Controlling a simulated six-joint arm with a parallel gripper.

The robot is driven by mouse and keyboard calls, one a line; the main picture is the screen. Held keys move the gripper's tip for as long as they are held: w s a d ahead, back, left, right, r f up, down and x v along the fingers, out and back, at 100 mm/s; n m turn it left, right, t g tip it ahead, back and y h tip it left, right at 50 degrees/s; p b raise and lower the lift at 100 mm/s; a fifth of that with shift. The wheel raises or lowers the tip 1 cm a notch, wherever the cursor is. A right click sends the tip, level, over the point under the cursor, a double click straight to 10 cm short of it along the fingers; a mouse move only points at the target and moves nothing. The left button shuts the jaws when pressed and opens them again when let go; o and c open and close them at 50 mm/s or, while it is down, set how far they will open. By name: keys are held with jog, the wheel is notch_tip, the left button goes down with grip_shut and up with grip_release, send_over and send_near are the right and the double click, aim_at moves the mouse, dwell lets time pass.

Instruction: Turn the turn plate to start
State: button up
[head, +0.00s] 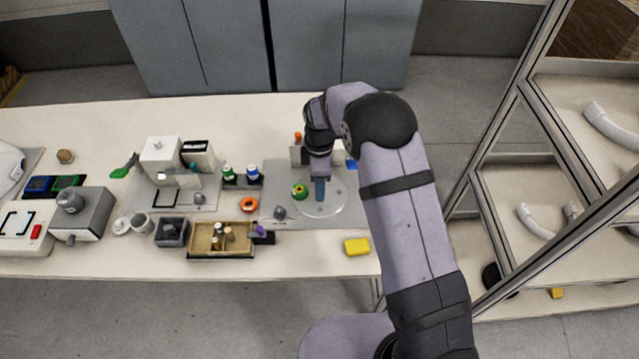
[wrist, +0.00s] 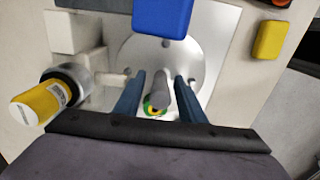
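The turn plate is a pale round disc (head: 340,204) on a grey base plate, right of the bench's middle. In the wrist view the disc (wrist: 188,56) shows small dark holes. A grey upright peg (wrist: 160,90) stands between my fingers, with a green, yellow and red round piece (wrist: 154,109) near its lower end. My gripper (head: 320,194) points down over the disc. In the wrist view my gripper (wrist: 160,80) has its two blue fingers apart, with gaps on both sides of the peg. I cannot tell how deep the fingertips reach.
A yellow block (head: 356,246) lies near the front edge; it also shows in the wrist view (wrist: 271,39). A blue piece (wrist: 162,14) and a yellow bottle (wrist: 38,106) are close to the disc.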

notch_tip(320, 180, up, 6)
jog(key=shift+r+b, duration=0.25)
jog(key=shift+b, duration=0.7)
jog(key=shift+r, duration=0.45)
jog(key=shift+s, duration=0.1)
jog(key=shift+s+r, duration=0.1)
jog(key=shift+r, duration=0.15)
jog(key=s+d+m, duration=0.6)
jog(key=s+m, duration=0.3)
jog(key=s, duration=0.3)
jog(key=s+d+m, duration=0.7)
jog(key=s+m, duration=0.2)
jog(key=s, duration=0.4)
jog(key=shift+s+r, duration=0.15)
jog(key=shift+r, duration=0.25)
